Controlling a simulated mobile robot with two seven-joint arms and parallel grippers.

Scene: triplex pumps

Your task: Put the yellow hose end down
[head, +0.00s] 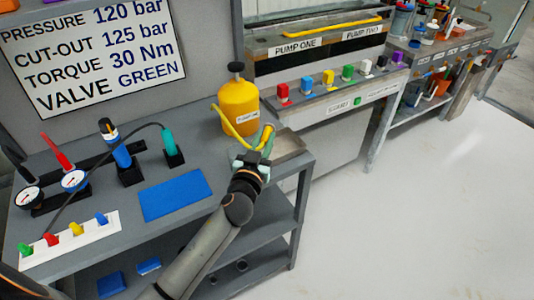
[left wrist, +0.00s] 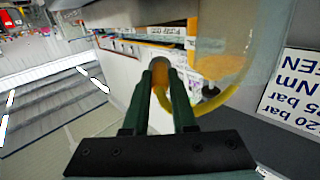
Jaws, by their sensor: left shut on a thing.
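My left gripper (head: 257,150) is shut on the yellow hose end (head: 267,131), just in front of the yellow bottle (head: 238,108) at the right end of the grey bench. The yellow hose (head: 228,127) loops from the bottle to the gripper. In the left wrist view, the two dark green fingers (left wrist: 160,75) close around the orange-yellow end (left wrist: 158,64), and the hose (left wrist: 212,101) curves off to the right. The fingers partly hide the hose end. A shallow metal tray (head: 290,146) is right of the gripper. My right gripper is not in view.
The bench holds a blue mat (head: 175,195), a white strip with several coloured pegs (head: 70,240), gauges (head: 73,181) and a blue-and-black tool in a stand (head: 122,153). A pump bench with coloured valves (head: 328,77) stands behind right. Floor at right is clear.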

